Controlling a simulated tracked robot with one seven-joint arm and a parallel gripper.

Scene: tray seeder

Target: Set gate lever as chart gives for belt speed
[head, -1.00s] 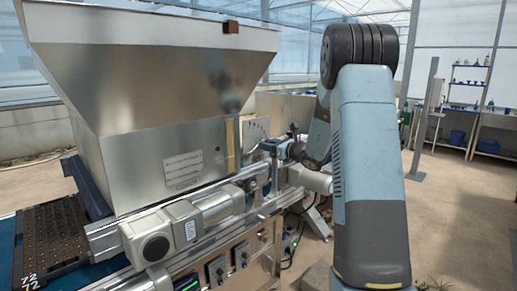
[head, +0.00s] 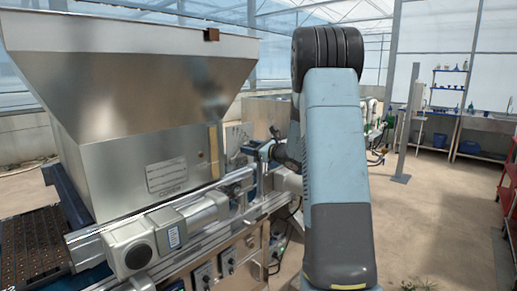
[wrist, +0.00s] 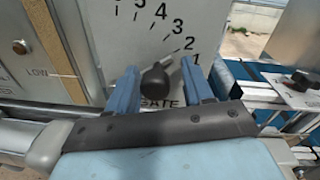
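The gate scale plate (wrist: 135,40) is a pale panel marked GATE, with numerals running from 1 at the right up past 5. The gate lever's black knob (wrist: 155,79) sits low in front of it, just above the GATE lettering. My gripper (wrist: 159,86) has its two blue fingers either side of the knob, with gaps showing on both sides. The knob is hidden there.
The steel hopper (head: 125,95) carries a label plate (head: 166,175) too small to read. A motor (head: 135,246), rail and control knobs (head: 203,276) lie below. A dark seed tray (head: 30,250) is at lower left. A second labelled lever plate (wrist: 296,92) is at the right.

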